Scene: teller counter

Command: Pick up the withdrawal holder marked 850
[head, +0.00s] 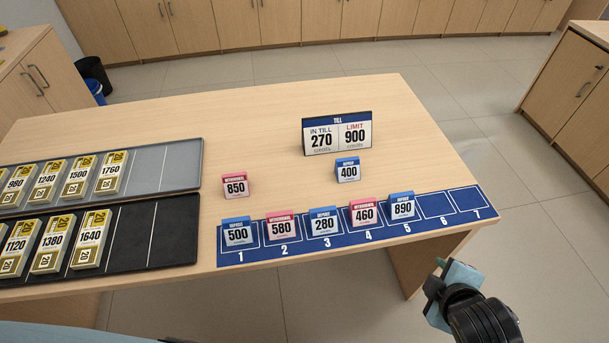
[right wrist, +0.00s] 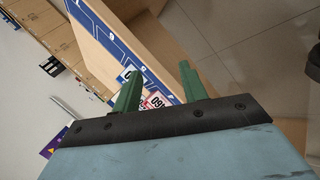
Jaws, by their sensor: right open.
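The withdrawal holder marked 850 (head: 235,186) is a small pink-topped white card holder. It stands upright on the wooden counter, behind the numbered mat and apart from the other holders. My right gripper (head: 440,264) is at the lower right of the head view, beyond the counter's front edge and far from the 850 holder. In the right wrist view its two green fingers (right wrist: 160,88) are spread apart with nothing between them gripped. The 850 holder cannot be made out in the right wrist view. My left gripper is not in view.
A blue mat (head: 465,200) numbered 1 to 7 holds the 500, 580, 280, 460 and 890 holders; slots 6 and 7 are empty. The deposit 400 holder (head: 348,169) stands before the till sign (head: 337,134). Grey (head: 180,165) and black (head: 175,235) trays with note stacks lie left.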

